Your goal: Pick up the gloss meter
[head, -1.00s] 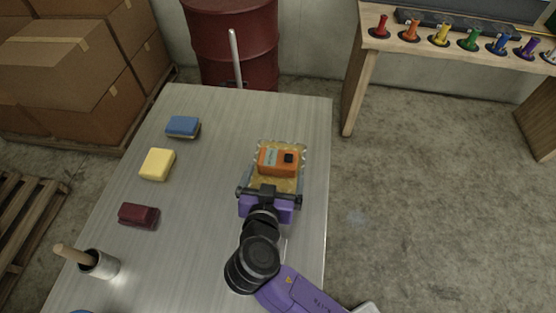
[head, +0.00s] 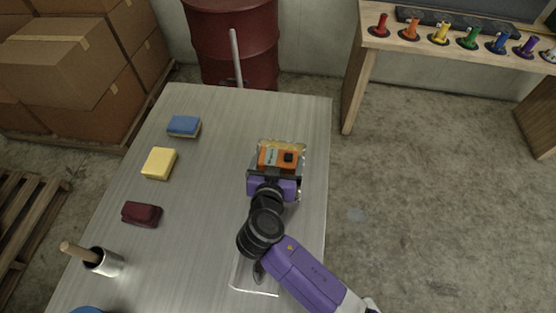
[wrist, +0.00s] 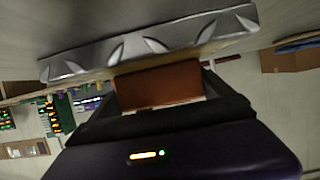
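The gloss meter (head: 279,158) is an orange box with a grey label and a dark square on top. It sits in a yellowish, scallop-edged tray (head: 302,148) on the metal table. My gripper (head: 276,171) is purple and black, low at the near side of the meter, and covers its near part in the head view. In the wrist view, the meter's orange-brown face (wrist: 158,86) shows between the two fingers (wrist: 160,95), which stand apart. I cannot tell whether they touch it. The tray's scalloped metal rim (wrist: 150,45) crosses the top of that view.
On the table's left lie a blue sponge (head: 184,126), a yellow block (head: 159,163) and a dark red block (head: 142,214). A metal cup (head: 105,262) holds a wooden handle. A clear flat piece (head: 250,280) lies beside my arm. The table's middle is clear; its right edge is close.

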